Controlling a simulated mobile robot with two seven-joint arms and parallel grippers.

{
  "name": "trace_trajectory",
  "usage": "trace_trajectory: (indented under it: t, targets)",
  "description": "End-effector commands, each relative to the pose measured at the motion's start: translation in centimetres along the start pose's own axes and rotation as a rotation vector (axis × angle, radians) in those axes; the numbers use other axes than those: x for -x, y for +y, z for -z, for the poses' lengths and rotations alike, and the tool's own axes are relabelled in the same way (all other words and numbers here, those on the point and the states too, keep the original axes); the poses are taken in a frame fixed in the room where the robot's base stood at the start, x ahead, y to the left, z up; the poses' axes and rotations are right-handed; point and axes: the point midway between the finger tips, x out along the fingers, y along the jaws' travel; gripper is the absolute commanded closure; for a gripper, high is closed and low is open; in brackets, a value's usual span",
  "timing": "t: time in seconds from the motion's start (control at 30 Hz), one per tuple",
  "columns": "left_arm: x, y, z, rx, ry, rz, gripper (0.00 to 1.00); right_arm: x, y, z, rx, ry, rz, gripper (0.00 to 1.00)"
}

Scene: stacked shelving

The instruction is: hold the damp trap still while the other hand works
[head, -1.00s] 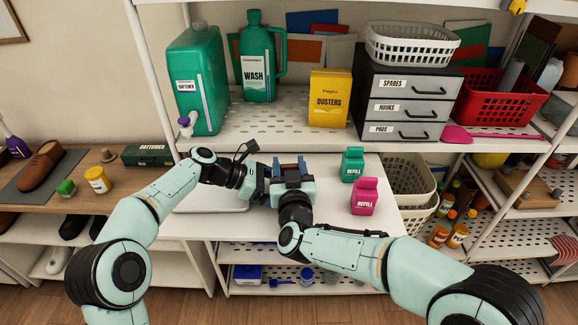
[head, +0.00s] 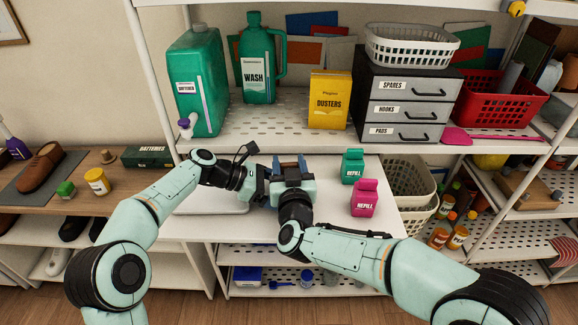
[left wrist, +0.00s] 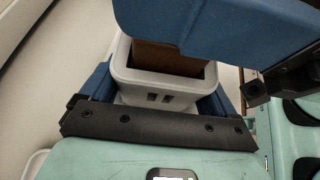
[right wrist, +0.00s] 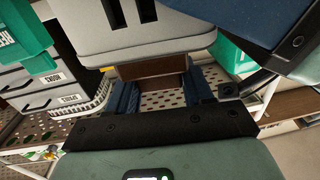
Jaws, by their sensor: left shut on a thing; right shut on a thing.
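The damp trap (left wrist: 122,72) is a pale grey box with an open top and two small slots, seen close up in the left wrist view. My left gripper (head: 262,184) is shut on it, a blue finger on each side. My right gripper (head: 291,168) is close beside the left one, shut on a brown block (right wrist: 152,67). In the left wrist view the brown block (left wrist: 168,55) shows at the trap's opening. How deep it sits is hidden by a blue finger. The grippers mostly hide the trap in the head view.
A green refill bottle (head: 352,166) and a pink refill bottle (head: 364,198) stand right of my grippers on the white worktop (head: 334,216). The shelf above holds a softener jug (head: 198,85), wash bottle (head: 257,62), yellow dusters box (head: 329,99) and drawer unit (head: 405,105).

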Motion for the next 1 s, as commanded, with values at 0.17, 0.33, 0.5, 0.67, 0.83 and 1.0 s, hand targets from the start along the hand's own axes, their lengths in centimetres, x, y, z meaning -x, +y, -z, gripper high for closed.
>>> trace_trajectory:
  t: [0.17,0.33,0.5,0.67,0.83,1.0]
  targets:
    - [0.0,0.0,0.0,0.0,0.0,0.0,0.4,0.0,0.0,0.3,0.0,0.002,0.001,0.73]
    - [0.0,0.0,0.0,0.0,0.0,0.0,0.4,0.0,0.0,0.3,0.0,0.001,0.001,0.73]
    - [0.0,0.0,0.0,0.0,0.0,0.0,0.4,0.0,0.0,0.5,-0.001,0.002,0.0,0.73]
    - [0.0,0.0,0.0,0.0,0.0,0.0,0.4,0.0,0.0,1.2,-0.002,0.002,0.0,0.73]
    - [0.0,0.0,0.0,0.0,0.0,0.0,0.4,0.0,0.0,2.1,-0.002,0.003,0.0,0.73]
    - [0.0,0.0,0.0,0.0,0.0,0.0,0.4,0.0,0.0,2.9,-0.001,0.002,0.0,0.73]
